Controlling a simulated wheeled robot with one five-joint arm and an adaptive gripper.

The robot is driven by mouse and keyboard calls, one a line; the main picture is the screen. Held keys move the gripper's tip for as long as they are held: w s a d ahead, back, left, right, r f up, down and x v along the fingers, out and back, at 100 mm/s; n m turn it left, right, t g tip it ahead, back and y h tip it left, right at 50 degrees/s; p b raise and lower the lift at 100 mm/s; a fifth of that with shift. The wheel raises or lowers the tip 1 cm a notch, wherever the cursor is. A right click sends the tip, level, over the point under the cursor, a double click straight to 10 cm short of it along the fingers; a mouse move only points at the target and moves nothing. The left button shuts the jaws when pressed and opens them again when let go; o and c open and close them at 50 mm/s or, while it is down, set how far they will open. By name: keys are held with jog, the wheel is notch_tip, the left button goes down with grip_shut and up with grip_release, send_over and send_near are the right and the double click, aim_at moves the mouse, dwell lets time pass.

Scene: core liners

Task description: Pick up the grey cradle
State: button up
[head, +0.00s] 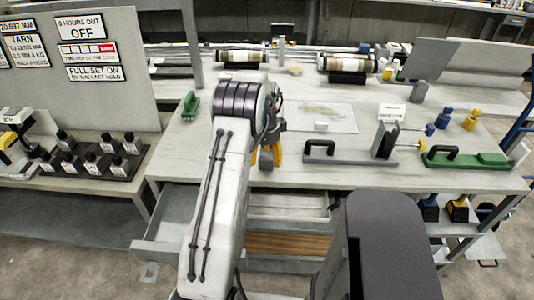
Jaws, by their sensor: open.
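My gripper (266,158) hangs over the front part of the grey workbench, its yellow fingers apart. A small grey block (266,164) shows between and below the fingers; I cannot tell whether it is a cradle or part of the gripper. A grey piece (418,92) stands at the back right of the bench, apart from the gripper, and may be the grey cradle. A long grey base with a black handle and a dark upright (350,158) lies just right of the gripper. My arm hides part of the bench.
A green piece (190,105) lies at the bench's left. A clear sheet (320,117) lies behind the gripper. A green base with black handle (468,159) and blue and yellow pieces (471,120) stand right. Open drawers (170,215) stick out below the front edge.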

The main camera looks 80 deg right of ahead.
aim_at(266, 160)
jog(key=shift+f, duration=1.5)
jog(key=shift+c, duration=0.4)
jog(key=c, duration=1.2)
